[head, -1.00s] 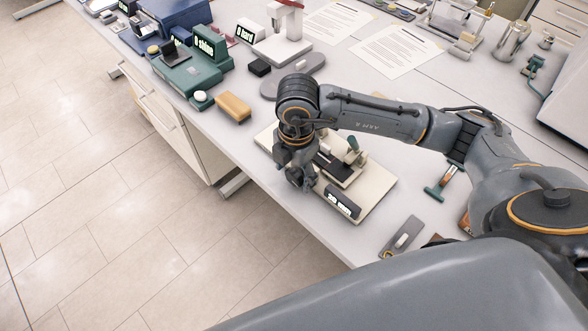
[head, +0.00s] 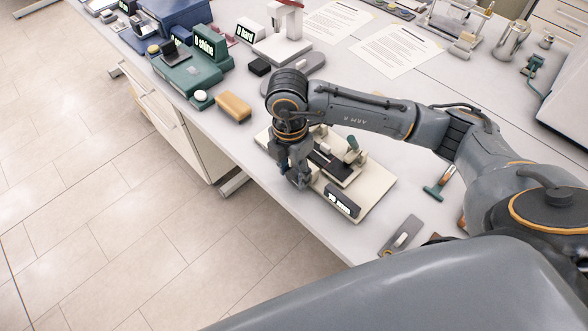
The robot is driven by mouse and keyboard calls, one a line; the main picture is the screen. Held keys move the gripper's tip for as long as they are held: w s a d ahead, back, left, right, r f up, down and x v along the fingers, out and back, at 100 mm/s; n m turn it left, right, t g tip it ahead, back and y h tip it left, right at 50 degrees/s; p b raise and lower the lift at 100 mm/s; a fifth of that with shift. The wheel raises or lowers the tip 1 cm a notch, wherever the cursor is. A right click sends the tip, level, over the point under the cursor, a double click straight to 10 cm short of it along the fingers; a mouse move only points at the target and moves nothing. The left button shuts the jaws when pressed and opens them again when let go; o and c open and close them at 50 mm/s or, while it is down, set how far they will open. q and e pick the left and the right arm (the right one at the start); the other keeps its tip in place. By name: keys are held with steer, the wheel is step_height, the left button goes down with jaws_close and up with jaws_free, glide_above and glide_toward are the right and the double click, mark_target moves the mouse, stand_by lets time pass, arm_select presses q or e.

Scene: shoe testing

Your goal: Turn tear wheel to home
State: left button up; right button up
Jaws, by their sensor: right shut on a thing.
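The tear tester (head: 372,207) is a cream base plate with a dark bed and a small lit display (head: 342,201) at its front. My right gripper (head: 299,181) points down at the tester's left front side, beside the display. It is shut on the tear wheel, which is mostly hidden by the fingers and wrist. How far the wheel is turned cannot be seen. My left gripper is not in view.
A tan block (head: 233,107) and a green device (head: 190,75) stand to the left. A grey tool (head: 401,235) lies near the table's front edge, and a green-handled tool (head: 439,184) lies right of the tester. Papers (head: 397,52) lie behind.

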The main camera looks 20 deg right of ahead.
steer(key=g, duration=0.1)
steer(key=g+h+p, duration=0.1)
steer(key=g, duration=0.1)
steer(key=shift+w+a, duration=0.15)
steer(key=shift+w, duration=0.2)
steer(key=shift+w+f+g+h+p, duration=0.15)
steer(key=shift+g+h+p, duration=0.35)
steer(key=shift+g+p, duration=0.65)
steer(key=o, duration=1.1)
steer(key=shift+o, duration=0.2)
steer(key=shift+w, duration=0.1)
steer(key=v, duration=1.2)
